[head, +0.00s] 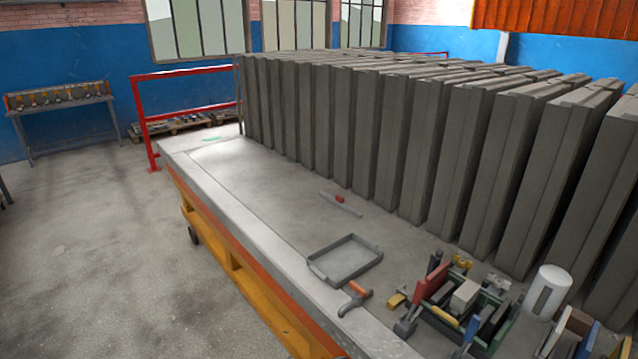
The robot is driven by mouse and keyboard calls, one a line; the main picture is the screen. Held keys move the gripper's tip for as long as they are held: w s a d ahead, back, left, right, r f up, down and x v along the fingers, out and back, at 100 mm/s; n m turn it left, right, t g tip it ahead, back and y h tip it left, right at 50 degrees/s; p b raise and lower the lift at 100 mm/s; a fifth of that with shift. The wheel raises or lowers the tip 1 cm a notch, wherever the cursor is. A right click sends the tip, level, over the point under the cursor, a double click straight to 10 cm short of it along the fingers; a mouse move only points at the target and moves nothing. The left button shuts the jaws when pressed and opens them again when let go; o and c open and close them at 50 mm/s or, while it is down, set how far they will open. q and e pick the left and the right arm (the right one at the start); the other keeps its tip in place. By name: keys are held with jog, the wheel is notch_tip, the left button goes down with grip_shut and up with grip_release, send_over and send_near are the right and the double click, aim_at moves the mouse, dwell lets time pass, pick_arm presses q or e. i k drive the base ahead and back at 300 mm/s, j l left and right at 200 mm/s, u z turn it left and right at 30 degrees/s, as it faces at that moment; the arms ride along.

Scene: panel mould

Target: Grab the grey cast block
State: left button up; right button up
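A small pale grey block (465,297) sits among tools in a dark green open crate (490,329) at the lower right of the head view, on the long work table. It looks like the grey cast block, but I cannot be sure at this size. Its lower part is hidden by the crate and the things around it. Neither of my grippers is in view.
A shallow grey tray (345,260) and an orange-handled tool (354,299) lie left of the crate on the table (265,205). A white cylinder (547,292) stands right of it. Tall grey panels (395,140) fill the back. The table's left part is mostly clear.

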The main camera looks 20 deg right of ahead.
aim_at(463, 298)
jog(key=i+z, duration=0.1)
jog(key=z, duration=0.3)
jog(key=i+j+z, duration=0.1)
jog(key=z, duration=0.35)
jog(key=i+j+z, duration=0.15)
jog(key=z, duration=0.25)
jog(key=j+z, duration=0.1)
jog(key=z, duration=0.35)
jog(key=i+z, duration=0.15)
jog(key=z, duration=0.3)
jog(key=i+j+z, duration=0.15)
jog(key=z, duration=0.3)
jog(key=i+j+z, duration=0.1)
jog(key=z, duration=0.35)
jog(key=i+j+z, duration=0.1)
jog(key=j+z, duration=0.2)
jog(key=z, duration=0.15)
